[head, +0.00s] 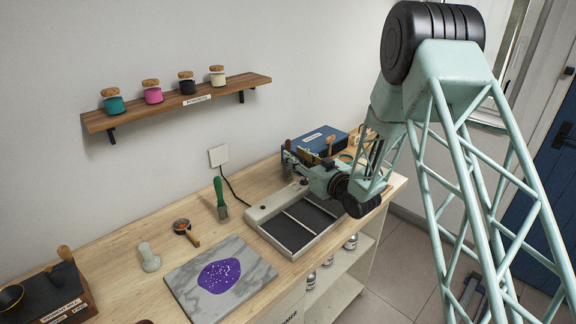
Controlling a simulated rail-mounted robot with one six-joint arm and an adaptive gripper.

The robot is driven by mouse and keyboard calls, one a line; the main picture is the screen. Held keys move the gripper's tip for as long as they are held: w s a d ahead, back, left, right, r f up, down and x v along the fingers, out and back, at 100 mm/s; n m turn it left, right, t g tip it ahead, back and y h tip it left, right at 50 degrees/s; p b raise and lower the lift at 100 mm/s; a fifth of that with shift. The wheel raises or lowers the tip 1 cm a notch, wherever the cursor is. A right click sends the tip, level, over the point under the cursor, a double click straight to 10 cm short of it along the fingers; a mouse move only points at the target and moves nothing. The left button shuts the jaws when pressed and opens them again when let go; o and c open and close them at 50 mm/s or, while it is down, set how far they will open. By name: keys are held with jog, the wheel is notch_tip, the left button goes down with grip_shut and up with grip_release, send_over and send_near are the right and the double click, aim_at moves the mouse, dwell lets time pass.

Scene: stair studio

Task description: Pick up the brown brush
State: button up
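I cannot tell for sure which thing is the brown brush. A small tool with a wooden handle (191,236) and a dark round head lies on the bench, left of the middle. Another wooden handle (330,147) stands up by the blue box at the back right. My gripper (289,158) is over the back of the bench, beside the blue box and above the far end of the grey framed tray. Its fingers are small and partly hidden against the clutter. I cannot see whether they are open or hold anything.
A marble slab (184,283) with a purple patch lies in front. A wall shelf (130,117) holds several corked jars. The blue box (312,146) stands behind.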

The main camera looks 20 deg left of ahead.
aim_at(289, 150)
jog(key=shift+x, duration=2.65)
jog(key=shift+d, duration=0.1)
jog(key=shift+c, duration=0.8)
jog(key=c, duration=0.7)
